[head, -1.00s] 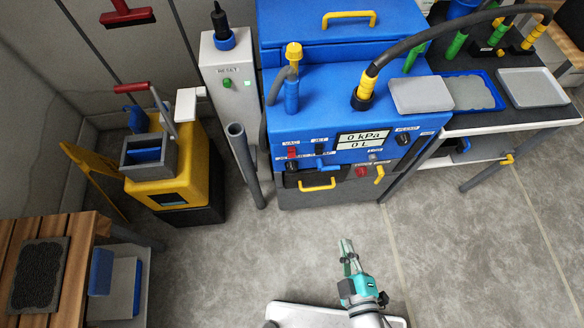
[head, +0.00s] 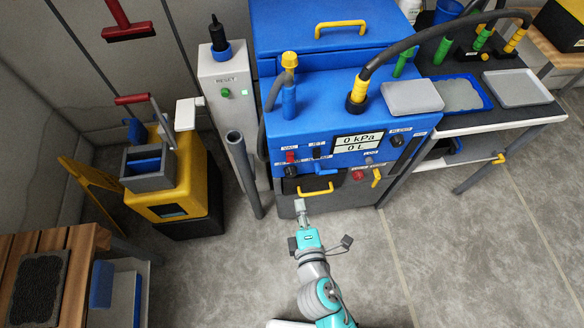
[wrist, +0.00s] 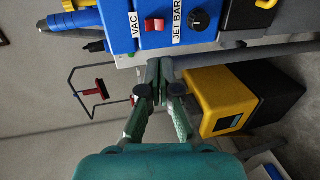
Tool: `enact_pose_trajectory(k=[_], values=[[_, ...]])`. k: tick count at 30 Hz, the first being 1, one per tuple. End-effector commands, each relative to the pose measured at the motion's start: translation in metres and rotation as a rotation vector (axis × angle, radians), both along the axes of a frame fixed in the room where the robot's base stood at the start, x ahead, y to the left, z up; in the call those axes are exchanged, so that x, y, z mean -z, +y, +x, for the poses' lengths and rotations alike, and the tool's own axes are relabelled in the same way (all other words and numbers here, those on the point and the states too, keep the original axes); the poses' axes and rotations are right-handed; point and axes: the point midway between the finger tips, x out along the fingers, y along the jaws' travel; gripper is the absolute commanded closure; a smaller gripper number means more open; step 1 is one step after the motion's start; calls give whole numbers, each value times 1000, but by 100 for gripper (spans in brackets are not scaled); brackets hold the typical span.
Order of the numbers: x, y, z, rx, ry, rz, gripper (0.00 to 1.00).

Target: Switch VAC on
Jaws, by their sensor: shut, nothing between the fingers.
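The VAC switch is a red rocker (head: 291,157) on the left of the blue machine's front panel, under its VAC label. In the wrist view the red switch (wrist: 154,25) is at the top centre, between the VAC and JET BAR labels. My gripper (head: 300,207) is shut and empty, in front of the machine and below the panel. In the wrist view its closed fingertips (wrist: 159,66) point toward the panel, just below the switch and apart from it. I cannot tell whether the switch is on or off. The display (head: 357,142) reads 0 kPa and 0 L.
A black knob (head: 290,171) and a yellow handle (head: 316,190) are close to the switch. A grey pipe (head: 243,175) and the white RESET post (head: 232,105) stand left of the machine. A yellow bucket (head: 180,185) is further left. Floor in front is clear.

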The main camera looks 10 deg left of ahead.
Motion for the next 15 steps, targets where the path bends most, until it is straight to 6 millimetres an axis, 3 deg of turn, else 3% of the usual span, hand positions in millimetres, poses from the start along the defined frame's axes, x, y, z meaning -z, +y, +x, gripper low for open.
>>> enact_pose_trajectory(k=[8, 15], values=[[1, 1, 4, 1, 1, 3, 100], [7, 9, 34, 3, 0, 5, 100]])
